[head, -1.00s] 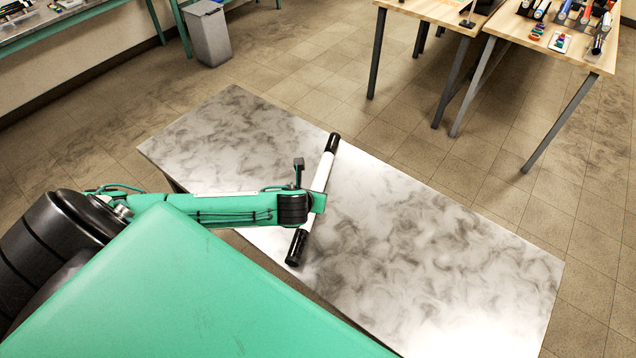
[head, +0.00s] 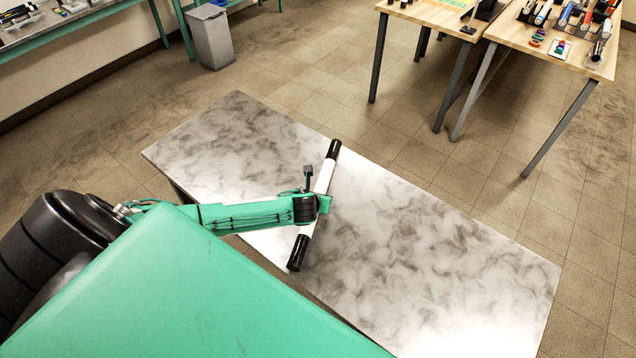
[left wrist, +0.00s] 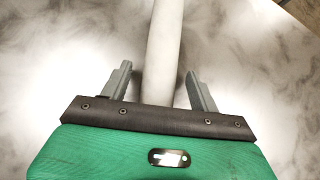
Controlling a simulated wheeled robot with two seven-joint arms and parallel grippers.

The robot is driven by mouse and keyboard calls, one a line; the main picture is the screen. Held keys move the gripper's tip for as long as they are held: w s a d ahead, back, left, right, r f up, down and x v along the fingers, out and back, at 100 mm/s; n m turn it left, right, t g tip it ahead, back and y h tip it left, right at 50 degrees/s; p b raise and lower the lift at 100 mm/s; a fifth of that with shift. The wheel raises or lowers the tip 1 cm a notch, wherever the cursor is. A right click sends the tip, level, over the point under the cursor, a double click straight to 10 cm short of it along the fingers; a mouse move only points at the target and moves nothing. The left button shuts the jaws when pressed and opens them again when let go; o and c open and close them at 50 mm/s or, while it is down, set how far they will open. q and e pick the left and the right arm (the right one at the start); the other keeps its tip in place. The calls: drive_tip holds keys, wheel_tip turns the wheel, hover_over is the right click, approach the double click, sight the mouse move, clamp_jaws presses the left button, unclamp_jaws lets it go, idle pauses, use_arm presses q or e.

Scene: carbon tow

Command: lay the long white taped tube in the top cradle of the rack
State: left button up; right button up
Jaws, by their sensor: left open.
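The long white tube (head: 323,178) with black taped ends lies on the marbled metal table in the head view. It runs from the far edge toward the near edge. My left gripper (head: 322,204) is over its middle, and the arm hides part of it. In the left wrist view the white tube (left wrist: 164,50) passes between the two open fingers of my left gripper (left wrist: 158,88), with a gap on each side. The rack's top cradle cannot be made out. My right gripper is not in view.
The marbled table (head: 420,245) is otherwise bare, with free room right of the tube. Wooden tables (head: 560,50) with small items stand at the back right. A grey bin (head: 211,38) stands on the floor at the back left, near a green-framed bench (head: 70,35).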

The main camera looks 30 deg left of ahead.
use_arm(q)
drive_tip(key=shift+w+f, duration=0.1)
drive_tip(key=shift+f, duration=0.05)
drive_tip(key=c, duration=1.3)
drive_tip(key=shift+c, duration=0.2)
drive_tip(key=shift+r, duration=0.2)
wheel_tip(320, 180, up, 20)
drive_tip(key=f+b, duration=0.1)
drive_tip(key=b, duration=0.2)
drive_tip(key=s+d+r+m+h, duration=0.1)
drive_tip(key=d+r, duration=0.3)
drive_tip(key=d, duration=0.3)
drive_tip(key=s+d+r+m+h, duration=0.1)
drive_tip(key=s+d+r+m, duration=0.1)
drive_tip(key=d+r, duration=0.2)
drive_tip(key=d, duration=0.3)
drive_tip(key=shift+d+r+m+h, duration=0.2)
drive_tip(key=shift+d+m+h, duration=0.1)
drive_tip(key=shift+h, duration=0.1)
drive_tip(key=shift+w, duration=0.1)
